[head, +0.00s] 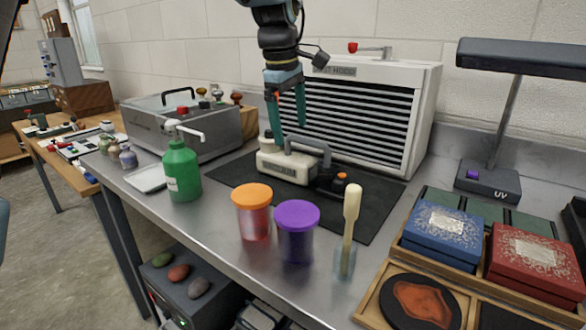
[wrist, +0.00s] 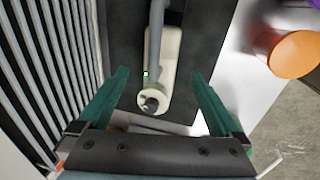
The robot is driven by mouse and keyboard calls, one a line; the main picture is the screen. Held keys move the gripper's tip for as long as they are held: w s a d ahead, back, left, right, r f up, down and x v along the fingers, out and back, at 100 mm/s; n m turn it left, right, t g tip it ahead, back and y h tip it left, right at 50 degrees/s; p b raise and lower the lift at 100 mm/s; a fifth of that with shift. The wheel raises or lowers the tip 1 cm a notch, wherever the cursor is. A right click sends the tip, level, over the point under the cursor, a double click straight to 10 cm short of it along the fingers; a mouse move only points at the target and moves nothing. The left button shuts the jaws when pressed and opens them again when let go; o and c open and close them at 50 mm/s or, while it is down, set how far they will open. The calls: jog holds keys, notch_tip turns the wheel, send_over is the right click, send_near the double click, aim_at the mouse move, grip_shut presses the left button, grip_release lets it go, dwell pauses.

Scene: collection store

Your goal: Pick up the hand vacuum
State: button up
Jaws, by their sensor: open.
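The hand vacuum (head: 288,168) has a cream body, a grey arched handle and a dark end with an orange knob. It lies on a black mat (head: 235,173) in front of a white slatted unit. In the wrist view the cream body (wrist: 172,65) and its round end with a dark knob show between my fingers, with the handle along it. My gripper (head: 290,129) points down with green fingers above the vacuum's left part, apart from it. In the wrist view my gripper (wrist: 160,76) is open and empty. The vacuum's far end is cut off there.
The white slatted unit (head: 372,118) stands close behind. A green pump bottle (head: 182,171) is at left. An orange-lidded jar (head: 253,213), a purple-lidded jar (head: 297,234) and a brush in a glass (head: 346,258) stand in front. Boxes in a wooden tray (head: 403,262) are at right.

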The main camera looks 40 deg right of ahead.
aim_at(296, 157)
jog(key=f, duration=0.2)
jog(key=shift+w+d+f, duration=0.1)
jog(key=shift+d+f, duration=0.15)
jog(key=shift+f, duration=0.05)
jog(key=f, duration=0.2)
jog(key=d+f+p, duration=0.1)
jog(key=f, duration=0.2)
grip_shut()
dwell(0.6)
